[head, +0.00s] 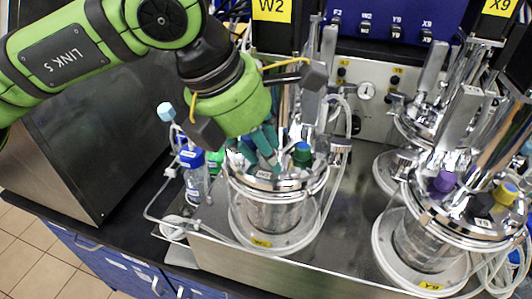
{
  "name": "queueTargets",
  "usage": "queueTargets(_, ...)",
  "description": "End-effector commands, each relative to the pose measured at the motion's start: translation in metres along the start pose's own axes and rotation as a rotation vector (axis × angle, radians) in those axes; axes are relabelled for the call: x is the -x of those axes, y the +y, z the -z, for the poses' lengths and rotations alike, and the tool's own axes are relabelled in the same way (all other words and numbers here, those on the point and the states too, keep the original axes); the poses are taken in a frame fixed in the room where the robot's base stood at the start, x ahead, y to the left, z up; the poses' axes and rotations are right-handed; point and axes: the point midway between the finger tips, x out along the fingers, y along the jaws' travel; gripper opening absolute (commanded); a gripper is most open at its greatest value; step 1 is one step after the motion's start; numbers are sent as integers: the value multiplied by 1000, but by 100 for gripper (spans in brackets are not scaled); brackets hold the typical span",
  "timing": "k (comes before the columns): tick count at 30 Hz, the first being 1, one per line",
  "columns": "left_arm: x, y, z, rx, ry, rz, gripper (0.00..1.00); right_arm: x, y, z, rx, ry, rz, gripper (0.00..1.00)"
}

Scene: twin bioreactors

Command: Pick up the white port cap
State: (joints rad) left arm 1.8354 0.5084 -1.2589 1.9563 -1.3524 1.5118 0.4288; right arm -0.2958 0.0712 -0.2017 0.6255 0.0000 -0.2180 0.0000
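My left gripper (264,153) points down at the lid of the left glass vessel (272,216), which carries a yellow label. Its teal fingers are close together over the lid ports, and I cannot tell whether they are open or shut. I cannot make out the white port cap for certain; the fingers hide part of the lid. My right gripper is not in view.
A second vessel at right has a purple cap (441,182) and a yellow cap (506,194). Tubing (163,207) loops around the left vessel. Metal posts (330,50) rise behind it.

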Motion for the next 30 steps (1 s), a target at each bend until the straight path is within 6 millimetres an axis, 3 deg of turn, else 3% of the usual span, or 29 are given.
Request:
queueTargets(2, -9, -3, 5, -3, 19, 14, 37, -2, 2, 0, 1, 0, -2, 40)
queueTargets(4, -9, -4, 5, -3, 20, 14, 16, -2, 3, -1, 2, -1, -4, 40)
queueTargets(5, -9, -4, 5, -3, 20, 15, 14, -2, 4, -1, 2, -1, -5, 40)
queueTargets(20, -6, -4, 2, -5, 16, 15, 13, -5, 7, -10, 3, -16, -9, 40)
queueTargets(24, 5, -4, -3, -5, 11, 12, 0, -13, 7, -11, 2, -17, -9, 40)
queueTargets(28, 23, -3, -12, -5, 6, 9, 0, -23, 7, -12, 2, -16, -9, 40)
queueTargets(30, 28, -1, 2, 0, 7, 7, 0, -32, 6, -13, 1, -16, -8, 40)
